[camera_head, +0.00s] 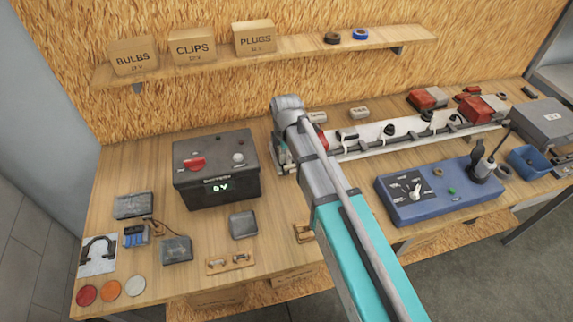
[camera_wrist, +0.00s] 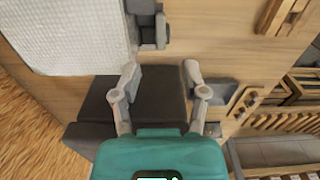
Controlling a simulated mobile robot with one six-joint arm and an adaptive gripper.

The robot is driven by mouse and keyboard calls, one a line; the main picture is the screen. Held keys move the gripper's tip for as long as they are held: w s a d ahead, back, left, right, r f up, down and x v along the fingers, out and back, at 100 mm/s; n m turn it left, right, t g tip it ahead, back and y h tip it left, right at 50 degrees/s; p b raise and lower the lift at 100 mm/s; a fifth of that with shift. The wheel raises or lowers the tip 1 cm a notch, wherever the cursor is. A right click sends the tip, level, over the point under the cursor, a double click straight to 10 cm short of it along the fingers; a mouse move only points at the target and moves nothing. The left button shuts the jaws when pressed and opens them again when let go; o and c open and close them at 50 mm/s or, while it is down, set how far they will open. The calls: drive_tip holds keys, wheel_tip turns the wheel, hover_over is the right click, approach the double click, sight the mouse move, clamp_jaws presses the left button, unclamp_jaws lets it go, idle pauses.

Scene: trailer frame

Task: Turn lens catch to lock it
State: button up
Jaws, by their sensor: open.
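A long white light bar (camera_head: 415,130) with dark fittings lies along the back right of the bench. My gripper (camera_wrist: 160,70) is open and empty, with its two fingers spread. In the head view my arm hides most of it, near the light bar's left end. In the wrist view a dark grey part (camera_wrist: 152,28) stands beside a white textured surface (camera_wrist: 65,38), just beyond the fingertips. It looks apart from them. I cannot tell whether this part is the lens catch, or how the catch is turned. Red lamp lenses (camera_head: 428,98) lie behind the bar.
A black battery box (camera_head: 215,185) stands left of my gripper. A blue switch box (camera_head: 430,195) is at the right, with a blue bin (camera_head: 530,160) beyond it. A shelf (camera_head: 210,68) with cartons hangs above. Small grey boxes and wooden racks (camera_head: 230,262) lie toward the front.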

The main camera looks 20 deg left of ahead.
drive_tip(key=shift+r+p, duration=0.7)
drive_tip(key=shift+r, duration=0.25)
drive_tip(key=shift+d, duration=0.1)
drive_tip(key=s+d+f+m+b, duration=0.1)
drive_tip(key=s+d+m, duration=0.2)
drive_tip(key=d+m, duration=0.9)
drive_tip(key=s+d+f+m+b, duration=0.2)
drive_tip(key=d+m, duration=1)
drive_tip(key=d, duration=1.2)
drive_tip(key=shift+s+d+f+m, duration=0.15)
drive_tip(key=shift+s+m, duration=0.25)
